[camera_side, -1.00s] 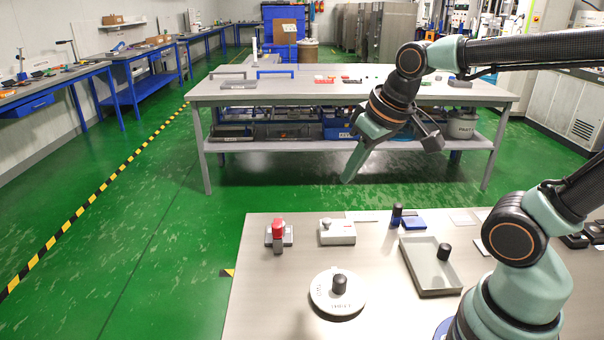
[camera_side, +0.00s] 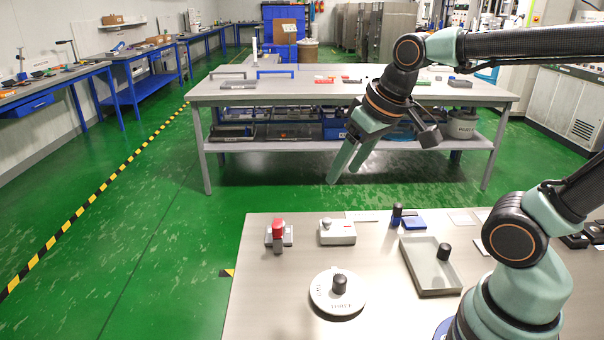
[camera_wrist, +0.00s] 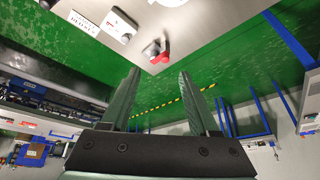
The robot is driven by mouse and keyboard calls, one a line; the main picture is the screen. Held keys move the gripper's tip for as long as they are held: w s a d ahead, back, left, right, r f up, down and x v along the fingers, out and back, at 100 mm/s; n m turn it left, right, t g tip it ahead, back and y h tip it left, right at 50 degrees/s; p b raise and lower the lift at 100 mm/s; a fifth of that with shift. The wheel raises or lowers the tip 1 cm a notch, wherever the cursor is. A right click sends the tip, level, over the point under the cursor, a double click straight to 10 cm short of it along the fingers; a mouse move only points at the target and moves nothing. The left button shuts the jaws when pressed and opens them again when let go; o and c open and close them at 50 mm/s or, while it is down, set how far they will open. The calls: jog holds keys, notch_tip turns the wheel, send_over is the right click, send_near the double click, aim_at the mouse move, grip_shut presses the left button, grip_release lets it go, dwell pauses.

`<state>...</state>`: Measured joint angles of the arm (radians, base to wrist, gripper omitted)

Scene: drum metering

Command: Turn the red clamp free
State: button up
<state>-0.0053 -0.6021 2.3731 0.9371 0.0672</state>
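The red clamp (camera_side: 278,229) stands on a small grey block near the far left corner of the near table. In the wrist view the red clamp (camera_wrist: 160,58) shows at the table's edge, beyond my fingertips. My gripper (camera_side: 344,177) is open and empty, held in the air above and beyond the far edge of the near table, to the right of the clamp in the side view. In the wrist view its two fingers (camera_wrist: 158,80) stand well apart, with nothing between them.
A white box with a knob (camera_side: 338,236) stands right of the clamp. A round white disc with a black knob (camera_side: 325,303) lies in front. A grey tray (camera_side: 414,274) holds a dark cylinder, and a blue-black cylinder (camera_side: 397,216) stands behind it. The table's left front is clear.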

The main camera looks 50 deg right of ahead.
jog(key=w+f+m+g, duration=0.1)
jog(key=w+m+g, duration=0.2)
jog(key=w, duration=0.6)
jog(key=m+g, duration=0.2)
send_over(277, 225)
notch_tip(277, 225, down, 7)
notch_tip(277, 225, down, 12)
jog(key=shift+r, duration=0.1)
grip_shut()
